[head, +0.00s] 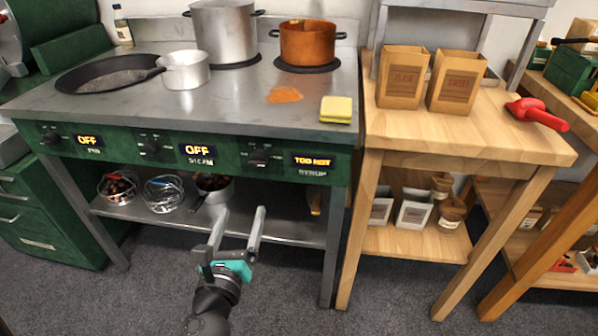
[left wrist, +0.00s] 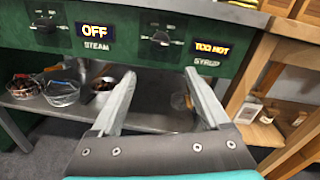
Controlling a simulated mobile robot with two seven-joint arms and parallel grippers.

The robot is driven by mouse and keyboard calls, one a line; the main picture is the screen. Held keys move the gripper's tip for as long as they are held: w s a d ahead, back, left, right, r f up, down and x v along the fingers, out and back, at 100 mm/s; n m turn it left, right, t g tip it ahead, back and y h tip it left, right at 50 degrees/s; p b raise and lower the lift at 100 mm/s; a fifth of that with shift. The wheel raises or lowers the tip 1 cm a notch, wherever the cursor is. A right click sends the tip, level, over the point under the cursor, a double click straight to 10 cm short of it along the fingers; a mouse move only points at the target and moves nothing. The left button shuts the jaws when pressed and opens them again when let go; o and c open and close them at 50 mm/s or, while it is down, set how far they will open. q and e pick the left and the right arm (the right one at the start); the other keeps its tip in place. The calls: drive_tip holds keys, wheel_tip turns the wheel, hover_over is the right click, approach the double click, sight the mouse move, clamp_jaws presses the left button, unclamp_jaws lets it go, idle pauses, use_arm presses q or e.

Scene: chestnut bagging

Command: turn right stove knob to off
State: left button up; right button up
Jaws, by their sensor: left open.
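The right stove knob (head: 260,156) is a dark knob on the green front panel, beside a lit display (head: 313,160) reading "TOO HOT" above the label SYRUP. In the left wrist view the same knob (left wrist: 160,38) sits just above the space between my fingertips. My left gripper (head: 241,214) is open and empty, in front of the stove and below the knob, apart from it. Its two fingers also show in the left wrist view (left wrist: 160,74). The middle knob (head: 151,148) and left knob (head: 50,137) stand by displays reading "OFF". My right gripper is not in view.
A copper pot (head: 308,45), a steel pot (head: 222,32), a small saucepan (head: 186,72) and a black pan (head: 108,75) stand on the stove top. A yellow sponge (head: 336,109) lies near its front edge. A wooden table (head: 450,140) adjoins at right.

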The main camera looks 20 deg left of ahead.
use_arm(q)
drive_tip(key=p, duration=0.2)
approach(258, 166)
drive_tip(key=w, duration=0.2)
drive_tip(key=x, duration=0.4)
drive_tip(key=b+x, duration=0.1)
drive_tip(key=x, duration=0.1)
drive_tip(key=shift+s+a, duration=0.15)
drive_tip(key=shift+a, duration=0.15)
drive_tip(key=shift+w+a, duration=0.2)
drive_tip(key=shift+w, duration=0.4)
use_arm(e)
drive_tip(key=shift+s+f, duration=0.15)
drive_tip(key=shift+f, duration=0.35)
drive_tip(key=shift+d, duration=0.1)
use_arm(q)
clamp_jaws()
